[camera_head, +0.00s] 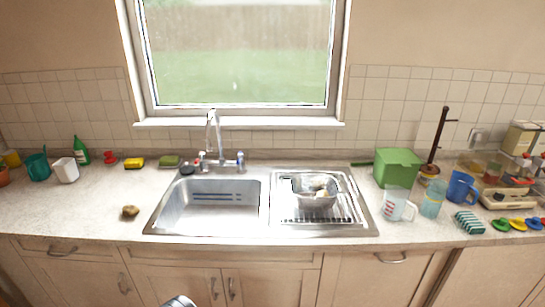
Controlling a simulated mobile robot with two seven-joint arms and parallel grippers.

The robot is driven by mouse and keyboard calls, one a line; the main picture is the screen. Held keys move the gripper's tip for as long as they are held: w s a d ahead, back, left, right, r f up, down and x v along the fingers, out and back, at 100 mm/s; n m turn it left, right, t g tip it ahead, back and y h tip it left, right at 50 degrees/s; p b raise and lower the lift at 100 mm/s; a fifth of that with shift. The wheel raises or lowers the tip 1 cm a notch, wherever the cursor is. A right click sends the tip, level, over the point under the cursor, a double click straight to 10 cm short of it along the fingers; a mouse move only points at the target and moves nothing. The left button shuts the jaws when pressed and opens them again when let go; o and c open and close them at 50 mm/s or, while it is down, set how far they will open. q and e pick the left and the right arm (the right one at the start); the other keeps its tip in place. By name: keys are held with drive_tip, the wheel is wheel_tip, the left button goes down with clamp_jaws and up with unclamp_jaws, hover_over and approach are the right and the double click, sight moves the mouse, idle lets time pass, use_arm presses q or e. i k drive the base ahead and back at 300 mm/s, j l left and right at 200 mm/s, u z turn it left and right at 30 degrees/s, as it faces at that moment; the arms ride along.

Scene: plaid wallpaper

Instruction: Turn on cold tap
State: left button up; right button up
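The sink tap is a chrome mixer with a tall curved spout (212,130) behind the left basin, below the window. Its blue-marked cold handle (240,160) stands at the right end of the tap base. The other handle (203,160) stands at the left end, with a small reddish mark. No water stream can be made out under the spout. The left basin (210,205) looks empty. No gripper fingers show in this view, and nothing touches the tap. A small grey rounded part of mine shows at the bottom edge.
A metal colander (315,192) with something in it stands on the right drainer. A green box (397,167), jugs and cups crowd the right counter. A brown potato-like item (130,211) lies left of the sink.

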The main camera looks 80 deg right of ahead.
sight(241, 154)
drive_tip(key=z, duration=2.45)
drive_tip(key=j+z, duration=0.2)
drive_tip(key=z, duration=0.2)
drive_tip(key=j+z, duration=0.2)
drive_tip(key=z, duration=0.15)
drive_tip(key=j+z, duration=0.2)
drive_tip(key=z, duration=0.2)
drive_tip(key=i, duration=0.05)
